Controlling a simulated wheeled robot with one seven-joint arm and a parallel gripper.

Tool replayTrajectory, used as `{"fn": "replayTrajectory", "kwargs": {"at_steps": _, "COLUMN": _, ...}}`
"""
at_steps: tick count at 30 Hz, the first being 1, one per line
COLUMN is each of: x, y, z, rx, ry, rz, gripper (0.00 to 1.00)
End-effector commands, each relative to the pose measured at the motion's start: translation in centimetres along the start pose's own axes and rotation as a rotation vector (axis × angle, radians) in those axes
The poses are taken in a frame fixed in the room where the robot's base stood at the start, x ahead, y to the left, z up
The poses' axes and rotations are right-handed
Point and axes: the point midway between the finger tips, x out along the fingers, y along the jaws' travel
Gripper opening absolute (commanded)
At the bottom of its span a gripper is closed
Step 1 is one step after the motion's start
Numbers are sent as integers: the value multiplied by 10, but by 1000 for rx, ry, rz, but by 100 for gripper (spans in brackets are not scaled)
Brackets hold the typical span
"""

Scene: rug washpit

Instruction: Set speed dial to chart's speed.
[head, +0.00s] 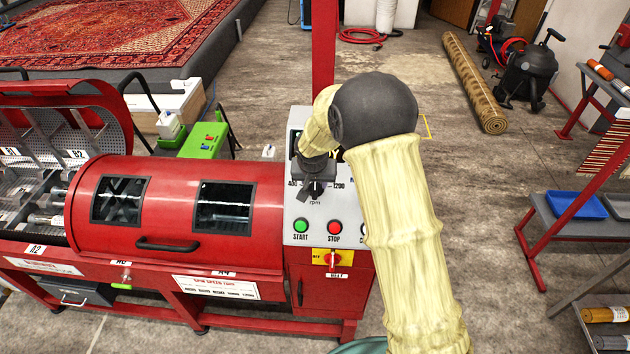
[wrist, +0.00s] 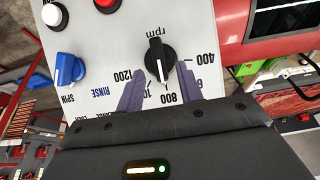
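The black speed dial (wrist: 160,58) sits on the grey control panel (wrist: 195,25), labelled rpm and marked 400 to 1200; the wrist view shows it upside down. Its pointer line appears to face about 800. My gripper (wrist: 160,69) is open, its two purple-grey fingers on either side of the dial's lower part; I cannot tell whether they touch it. In the head view my gripper (head: 316,188) is at the panel and partly hides the dial. The spin speed chart (head: 215,287) is a white plate on the red machine's front; its rows are too small to read.
The green START button (head: 301,225), red STOP button (head: 334,227) and a red switch on yellow (head: 332,259) lie below the dial. A blue SPIN/RINSE knob (wrist: 68,68) is nearby. The red drum cover (head: 165,205) stands left of the panel. Open floor lies beyond.

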Motion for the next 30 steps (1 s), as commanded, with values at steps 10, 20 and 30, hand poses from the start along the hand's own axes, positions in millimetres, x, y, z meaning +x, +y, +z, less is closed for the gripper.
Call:
{"fn": "replayTrajectory", "kwargs": {"at_steps": 10, "x": 21, "y": 0, "z": 0, "rx": 0, "ry": 1, "rz": 0, "gripper": 36}}
{"fn": "replayTrajectory", "kwargs": {"at_steps": 20, "x": 21, "y": 0, "z": 0, "rx": 0, "ry": 1, "rz": 0, "gripper": 7}}
{"fn": "replayTrajectory", "kwargs": {"at_steps": 30, "x": 21, "y": 0, "z": 0, "rx": -12, "ry": 1, "rz": 6, "gripper": 0}}
